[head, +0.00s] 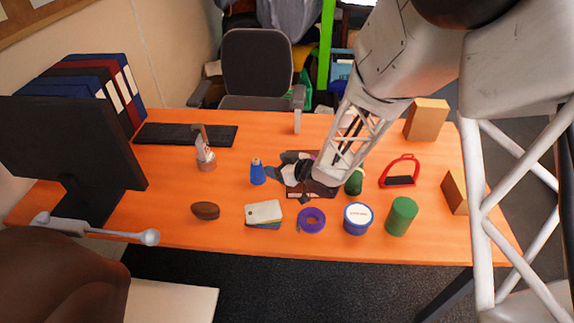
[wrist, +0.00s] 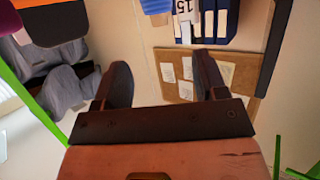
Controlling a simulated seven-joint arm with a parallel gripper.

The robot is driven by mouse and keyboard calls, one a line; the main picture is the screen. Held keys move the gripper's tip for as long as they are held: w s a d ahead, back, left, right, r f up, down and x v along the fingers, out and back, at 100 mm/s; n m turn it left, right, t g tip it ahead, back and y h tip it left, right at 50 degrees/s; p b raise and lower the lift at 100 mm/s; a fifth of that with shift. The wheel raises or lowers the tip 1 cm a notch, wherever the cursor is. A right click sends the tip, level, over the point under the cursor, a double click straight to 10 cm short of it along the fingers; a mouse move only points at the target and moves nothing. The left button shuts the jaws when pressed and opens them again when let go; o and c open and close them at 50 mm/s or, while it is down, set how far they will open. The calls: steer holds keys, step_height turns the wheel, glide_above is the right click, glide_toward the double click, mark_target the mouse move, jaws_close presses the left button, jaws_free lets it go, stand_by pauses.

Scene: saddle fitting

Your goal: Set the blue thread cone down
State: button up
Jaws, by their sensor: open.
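The blue thread cone (head: 257,173) stands upright on the orange desk (head: 180,190), left of my gripper in the head view. It has a pale tip. My gripper (head: 274,173) is low over the desk, lying roughly level, with its fingers pointing left toward the cone. In the wrist view my gripper (wrist: 162,62) has its two dark fingers wide apart with nothing held between them. A blue ridged shape, apparently the cone (wrist: 155,7), shows upside down at the top edge, beyond the fingertips. The exact gap between fingers and cone is hard to tell.
In front lie a brown oval (head: 205,211), cards (head: 264,212), a purple ring (head: 311,220), a blue-white tin (head: 357,218) and a green cylinder (head: 402,216). A dark green object (head: 354,182) is close by my gripper. A red stirrup (head: 400,180) stands right. Bare desk lies left of the cone.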

steer(key=s+d+r+m+t+h, duration=0.1)
steer(key=s+d+r+m+h, duration=0.3)
steer(key=d+r, duration=0.55)
steer(key=s+d+r+m+h, duration=0.2)
steer(key=d+r+m+h, duration=0.1)
steer(key=d+r+h, duration=0.65)
steer(key=s+d+r+m+g+y, duration=0.1)
steer(key=s+d+r+m+g, duration=0.1)
steer(key=s, duration=1)
steer(key=s+d+r+m+g+y, duration=0.1)
steer(key=s+d+r+g, duration=0.3)
steer(key=s, duration=0.9)
steer(key=shift+d+m, duration=0.7)
